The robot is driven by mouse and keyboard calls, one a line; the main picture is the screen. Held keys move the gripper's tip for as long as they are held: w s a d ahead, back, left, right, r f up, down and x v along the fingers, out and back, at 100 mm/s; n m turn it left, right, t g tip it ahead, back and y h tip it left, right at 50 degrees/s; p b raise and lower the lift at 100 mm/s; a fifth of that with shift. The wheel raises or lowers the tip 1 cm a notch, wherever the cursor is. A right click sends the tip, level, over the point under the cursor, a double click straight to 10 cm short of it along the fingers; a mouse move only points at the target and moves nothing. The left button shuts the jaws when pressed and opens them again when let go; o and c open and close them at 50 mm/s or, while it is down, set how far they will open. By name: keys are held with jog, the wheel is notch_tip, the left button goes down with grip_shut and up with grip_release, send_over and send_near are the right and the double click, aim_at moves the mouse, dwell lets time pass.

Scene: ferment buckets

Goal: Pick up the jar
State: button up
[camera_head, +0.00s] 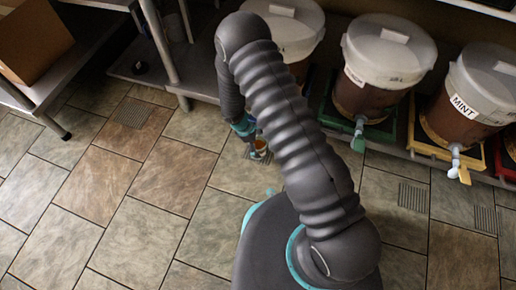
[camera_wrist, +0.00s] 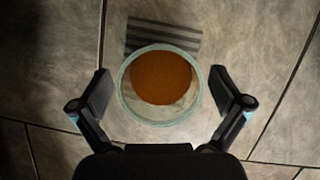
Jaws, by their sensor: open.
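The jar (camera_wrist: 160,112) is a round clear glass with orange-brown contents, seen from above in the wrist view. It lies between the two open fingers of my gripper (camera_wrist: 161,102), with a visible gap on each side. Whether the jar touches the floor cannot be told.
White-lidded buckets (camera_head: 388,52) with taps stand on a low shelf at the upper right; one is labelled MINT (camera_head: 480,85). A metal table with a cardboard box (camera_head: 32,40) is at upper left. The tiled floor (camera_head: 110,190) at left is clear, with dark drain grates.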

jog(key=shift+d+f, duration=0.4)
jog(key=shift+f, duration=0.15)
jog(key=c, duration=1.7)
jog(key=shift+r, duration=0.1)
